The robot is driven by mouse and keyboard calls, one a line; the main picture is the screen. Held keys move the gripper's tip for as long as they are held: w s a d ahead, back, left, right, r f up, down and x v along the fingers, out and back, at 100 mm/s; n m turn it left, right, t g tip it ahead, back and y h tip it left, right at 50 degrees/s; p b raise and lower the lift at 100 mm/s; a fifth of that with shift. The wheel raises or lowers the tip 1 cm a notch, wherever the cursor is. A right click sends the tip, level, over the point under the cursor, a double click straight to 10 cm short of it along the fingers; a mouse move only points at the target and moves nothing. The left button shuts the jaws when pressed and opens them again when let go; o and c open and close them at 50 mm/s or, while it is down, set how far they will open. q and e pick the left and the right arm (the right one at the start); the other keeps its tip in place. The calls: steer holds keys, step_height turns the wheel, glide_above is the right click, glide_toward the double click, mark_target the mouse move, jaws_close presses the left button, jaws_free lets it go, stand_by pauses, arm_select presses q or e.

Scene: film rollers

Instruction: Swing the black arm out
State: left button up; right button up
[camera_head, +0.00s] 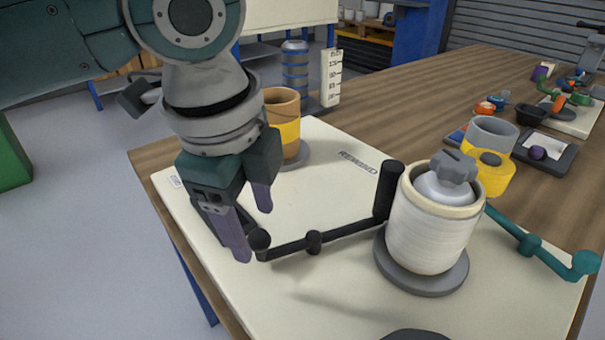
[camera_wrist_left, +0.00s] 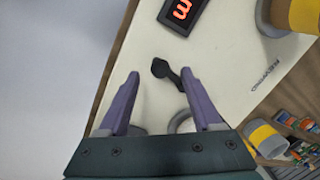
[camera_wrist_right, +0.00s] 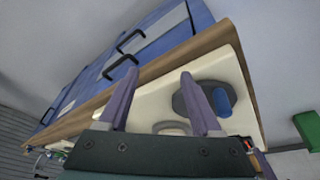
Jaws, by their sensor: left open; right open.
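The black arm (camera_head: 320,238) reaches left from a dark upright post (camera_head: 388,192) beside the cream roller. My left gripper (camera_head: 253,232) is open and points down at the knob end. In the left wrist view the arm's end (camera_wrist_left: 161,69) shows between the spread purple fingertips, with part of the arm behind the right finger. I cannot tell whether a finger touches it. My right gripper (camera_wrist_right: 160,75) is open and empty. It faces the board from another side.
The cream roller (camera_head: 425,236) with a grey knob stands on a grey disc. A teal arm (camera_head: 530,246) extends to its right. A yellow-banded roller (camera_head: 284,133) stands behind my left gripper. A blue cylinder (camera_wrist_right: 222,101) shows in the right wrist view.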

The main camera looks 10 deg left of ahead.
mark_target(257, 234)
arm_select(q)
steer(key=f, duration=0.2)
steer(key=w+f+b, duration=0.1)
steer(key=f, duration=0.1)
steer(key=shift+f, duration=0.25)
jaws_close()
stand_by(1.2)
